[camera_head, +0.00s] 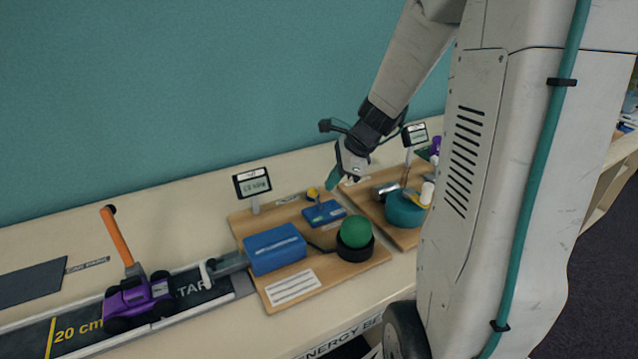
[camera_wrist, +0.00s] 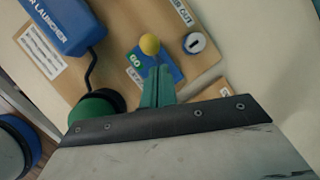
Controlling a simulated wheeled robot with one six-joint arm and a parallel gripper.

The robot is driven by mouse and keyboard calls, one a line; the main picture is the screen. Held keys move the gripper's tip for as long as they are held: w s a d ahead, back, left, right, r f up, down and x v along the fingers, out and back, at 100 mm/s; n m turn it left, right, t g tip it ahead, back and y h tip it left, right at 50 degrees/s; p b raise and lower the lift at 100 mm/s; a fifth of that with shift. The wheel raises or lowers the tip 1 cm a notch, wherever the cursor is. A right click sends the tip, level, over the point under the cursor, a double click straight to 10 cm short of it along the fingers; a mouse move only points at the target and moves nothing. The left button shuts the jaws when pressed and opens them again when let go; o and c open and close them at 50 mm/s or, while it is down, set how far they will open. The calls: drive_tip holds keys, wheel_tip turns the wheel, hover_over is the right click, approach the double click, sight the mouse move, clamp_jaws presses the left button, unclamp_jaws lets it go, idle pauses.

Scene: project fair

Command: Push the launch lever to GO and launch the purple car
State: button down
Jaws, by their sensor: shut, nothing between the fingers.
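The purple car (camera_head: 140,302) sits on the dark track at the START marking, beside the launcher's grey end. The blue launcher box (camera_head: 275,248) also shows in the wrist view (camera_wrist: 72,22). The launch lever's yellow knob (camera_head: 312,192) stands over a small blue plate (camera_head: 323,213); the wrist view shows the knob (camera_wrist: 150,44) close to the green GO label (camera_wrist: 136,60). The lever's exact tilt is unclear. My gripper (camera_head: 331,182) is shut and empty, its teal fingertips just beside the knob and over the blue plate in the wrist view (camera_wrist: 158,72). Contact cannot be told.
A green dome (camera_head: 355,231) in a black ring stands on the wooden board near the launcher. A second board with a teal bowl (camera_head: 404,209) lies to the right. A small sign (camera_head: 252,182) stands behind the launcher. An orange handle (camera_head: 117,237) rises by the car.

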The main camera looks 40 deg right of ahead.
drive_tip(key=shift+a+r, duration=0.1)
drive_tip(key=shift+a, duration=0.05)
drive_tip(key=shift+r, duration=0.75)
drive_tip(key=v, duration=1.3)
drive_tip(key=shift+s+f, duration=0.2)
drive_tip(key=shift+s, duration=0.2)
